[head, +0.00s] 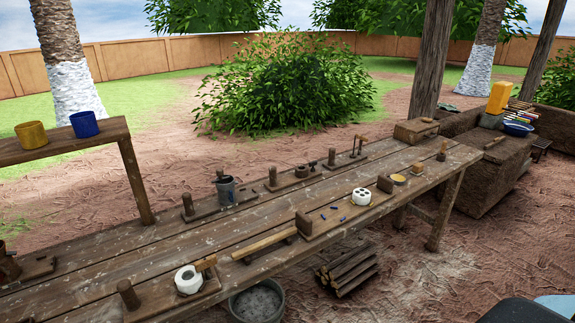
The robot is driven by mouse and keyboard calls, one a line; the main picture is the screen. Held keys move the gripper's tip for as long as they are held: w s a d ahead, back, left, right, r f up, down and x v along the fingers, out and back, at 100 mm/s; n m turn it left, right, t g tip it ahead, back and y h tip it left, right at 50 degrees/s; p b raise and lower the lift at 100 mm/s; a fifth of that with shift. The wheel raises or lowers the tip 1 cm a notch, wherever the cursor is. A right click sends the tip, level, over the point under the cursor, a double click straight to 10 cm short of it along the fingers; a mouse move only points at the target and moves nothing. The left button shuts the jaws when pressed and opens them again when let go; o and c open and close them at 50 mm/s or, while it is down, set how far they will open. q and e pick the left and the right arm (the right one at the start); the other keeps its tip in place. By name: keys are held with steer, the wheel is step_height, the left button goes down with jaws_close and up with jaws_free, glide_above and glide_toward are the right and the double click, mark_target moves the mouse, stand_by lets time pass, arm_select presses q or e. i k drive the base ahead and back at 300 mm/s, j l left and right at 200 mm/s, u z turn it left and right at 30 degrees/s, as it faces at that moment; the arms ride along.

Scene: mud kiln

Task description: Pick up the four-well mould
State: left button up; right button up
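A small white round block with several dark holes in its top, which looks like the four-well mould (361,197), stands on a wooden board near the front edge of the long work table, right of centre. Nothing covers it. A white ring-shaped piece (187,281) with one large hole lies on another board at the table's front left. Neither of my grippers shows in the head view.
Below are a grey bucket (257,303) and stacked firewood (348,270).

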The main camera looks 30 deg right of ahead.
mark_target(361, 196)
steer(key=z, duration=1.4)
